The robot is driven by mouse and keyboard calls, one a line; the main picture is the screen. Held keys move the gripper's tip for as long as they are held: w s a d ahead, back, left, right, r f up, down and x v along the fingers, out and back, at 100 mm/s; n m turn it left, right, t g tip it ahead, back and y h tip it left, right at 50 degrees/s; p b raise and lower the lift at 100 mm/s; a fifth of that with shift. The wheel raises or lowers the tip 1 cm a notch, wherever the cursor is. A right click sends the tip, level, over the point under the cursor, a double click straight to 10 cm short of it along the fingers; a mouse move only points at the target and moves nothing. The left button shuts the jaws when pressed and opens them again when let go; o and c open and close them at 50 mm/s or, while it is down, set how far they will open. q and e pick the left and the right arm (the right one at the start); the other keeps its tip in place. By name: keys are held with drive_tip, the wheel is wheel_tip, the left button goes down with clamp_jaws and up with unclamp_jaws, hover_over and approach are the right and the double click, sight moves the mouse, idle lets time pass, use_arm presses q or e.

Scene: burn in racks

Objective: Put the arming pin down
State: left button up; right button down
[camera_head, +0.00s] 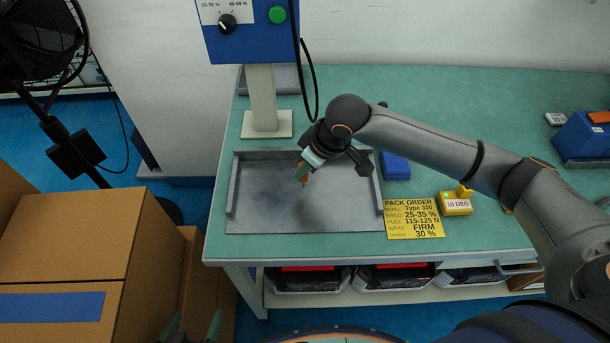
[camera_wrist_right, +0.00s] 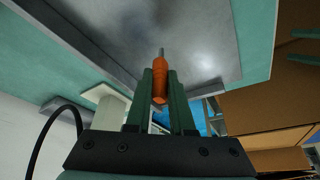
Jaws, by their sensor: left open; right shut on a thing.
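The arming pin (camera_wrist_right: 160,85) is orange with a thin grey metal tip. In the right wrist view it stands between the two green fingers of my right gripper (camera_wrist_right: 160,100), which is shut on it. In the head view a small orange part of the pin (camera_head: 304,180) shows below the right gripper (camera_head: 303,172), over the grey metal tray (camera_head: 265,222). The pin appears to be above the tray floor. My left gripper (camera_head: 193,326) shows only its green fingertips at the bottom edge, apart and empty, beside the boxes.
A blue control box (camera_head: 250,40) on a post stands behind the tray. A blue block (camera_head: 395,166), a yellow order card (camera_head: 412,218) and a yellow 10 DEG block (camera_head: 456,206) lie right of it. Cardboard boxes (camera_head: 70,235) stand at left. The tray's floor looks clear.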

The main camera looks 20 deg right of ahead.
drive_tip(key=shift+d+f, duration=0.1)
drive_tip(key=shift+f, duration=1.15)
drive_tip(key=shift+s+f, duration=0.1)
drive_tip(key=shift+f, duration=0.05)
drive_tip(key=c, duration=0.8)
unclamp_jaws()
drive_tip(key=p+v, duration=0.1)
drive_tip(key=v, duration=1.1)
drive_tip(key=shift+r, duration=0.2)
